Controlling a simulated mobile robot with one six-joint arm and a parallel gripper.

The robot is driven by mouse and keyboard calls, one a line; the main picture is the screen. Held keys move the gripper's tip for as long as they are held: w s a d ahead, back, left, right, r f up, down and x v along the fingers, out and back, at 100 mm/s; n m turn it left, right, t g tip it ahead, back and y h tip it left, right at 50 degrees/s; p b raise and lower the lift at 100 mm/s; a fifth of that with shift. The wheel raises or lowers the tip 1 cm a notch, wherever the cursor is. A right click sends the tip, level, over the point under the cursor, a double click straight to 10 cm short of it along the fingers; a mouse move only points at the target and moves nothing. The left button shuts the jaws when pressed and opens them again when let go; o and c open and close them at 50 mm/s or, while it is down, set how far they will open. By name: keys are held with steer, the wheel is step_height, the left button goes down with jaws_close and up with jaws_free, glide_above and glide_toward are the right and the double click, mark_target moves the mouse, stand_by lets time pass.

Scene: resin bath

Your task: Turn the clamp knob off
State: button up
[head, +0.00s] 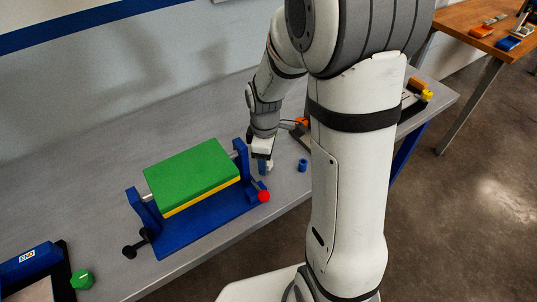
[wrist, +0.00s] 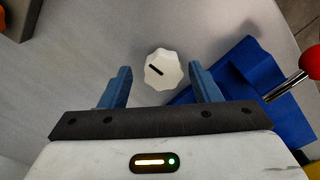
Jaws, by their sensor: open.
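A white lobed knob (wrist: 163,70) with a black line mark on its face shows in the wrist view. Its mark slants slightly down to the right. My gripper (wrist: 160,82) is open, with one blue finger on each side of the knob and a visible gap to each. I cannot tell how far the fingertips are above it. In the head view my gripper (head: 263,165) points down at the right end of a blue stand (head: 200,228); I cannot make out the white knob there. The stand carries a green and yellow block (head: 190,175).
A red ball handle (head: 264,196) sticks out at the stand's right front, close to my gripper; it also shows in the wrist view (wrist: 312,60). A black knob (head: 131,250) is at the stand's left. A small blue piece (head: 302,165) stands right of my gripper. A green knob (head: 82,279) is at front left.

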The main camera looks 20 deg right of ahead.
step_height(320, 180, up, 7)
steer(key=shift+r, duration=0.4)
stand_by(0.5)
steer(key=shift+s+r, duration=0.15)
steer(key=s+r+m+t, duration=0.1)
steer(key=s+r+m, duration=0.2)
steer(key=s+m, duration=0.3)
steer(key=s+d+r+m+t, duration=0.1)
steer(key=s+r+m, duration=0.2)
steer(key=s+m, duration=0.3)
steer(key=shift+s+d+r+m+t, duration=0.25)
steer(key=shift+s+m+t, duration=0.15)
steer(key=shift+s, duration=0.75)
